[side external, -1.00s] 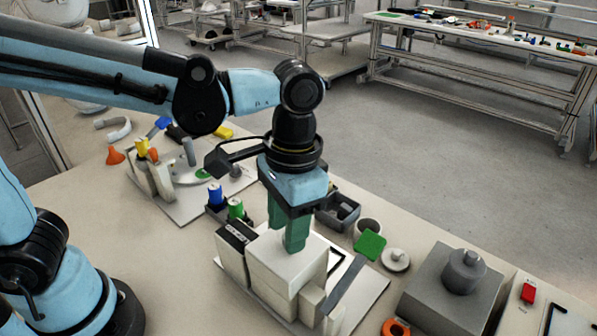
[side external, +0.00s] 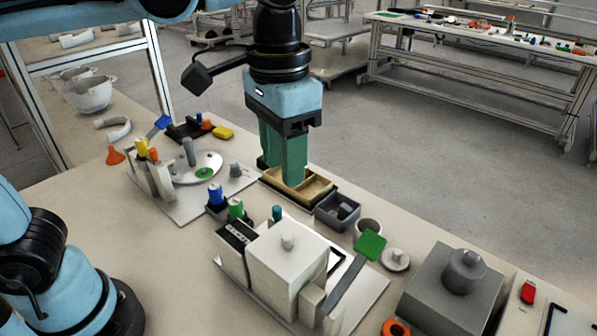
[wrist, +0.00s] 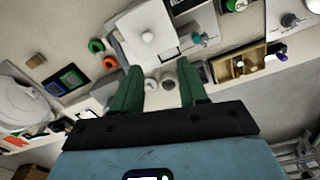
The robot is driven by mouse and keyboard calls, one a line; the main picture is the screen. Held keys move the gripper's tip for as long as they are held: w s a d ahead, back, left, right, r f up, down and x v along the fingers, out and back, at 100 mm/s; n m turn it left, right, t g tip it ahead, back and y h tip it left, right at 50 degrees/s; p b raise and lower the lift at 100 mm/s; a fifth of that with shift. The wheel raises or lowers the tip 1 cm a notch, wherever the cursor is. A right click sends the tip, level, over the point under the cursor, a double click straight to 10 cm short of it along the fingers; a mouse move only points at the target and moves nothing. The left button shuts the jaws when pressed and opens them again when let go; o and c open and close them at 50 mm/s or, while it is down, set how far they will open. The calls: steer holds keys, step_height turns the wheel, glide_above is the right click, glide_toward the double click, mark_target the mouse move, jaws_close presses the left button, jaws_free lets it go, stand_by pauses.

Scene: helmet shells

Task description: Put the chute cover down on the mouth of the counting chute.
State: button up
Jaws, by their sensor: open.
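The chute cover (side external: 270,247) appears to be the flat white top with a round knob, seated on the white box-shaped counting chute (side external: 265,278). The cover looks level, and the mouth beneath it is hidden. It also shows with its knob in the wrist view (wrist: 130,28). My gripper (side external: 280,174) is raised above and behind the chute, apart from the cover, with its green fingers pointing down. In the wrist view my gripper (wrist: 160,68) has its two fingers spread with nothing between them.
A tan compartment tray (side external: 318,189) lies near my fingertips in the picture. A grey bin (side external: 338,212), a cup (side external: 367,228) and a small round lid (side external: 396,259) stand right of it.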

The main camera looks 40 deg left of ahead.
steer(key=a+f+n+t, duration=0.3)
steer(key=a+f+t, duration=0.4)
steer(key=a, duration=0.8)
step_height(320, 180, down, 3)
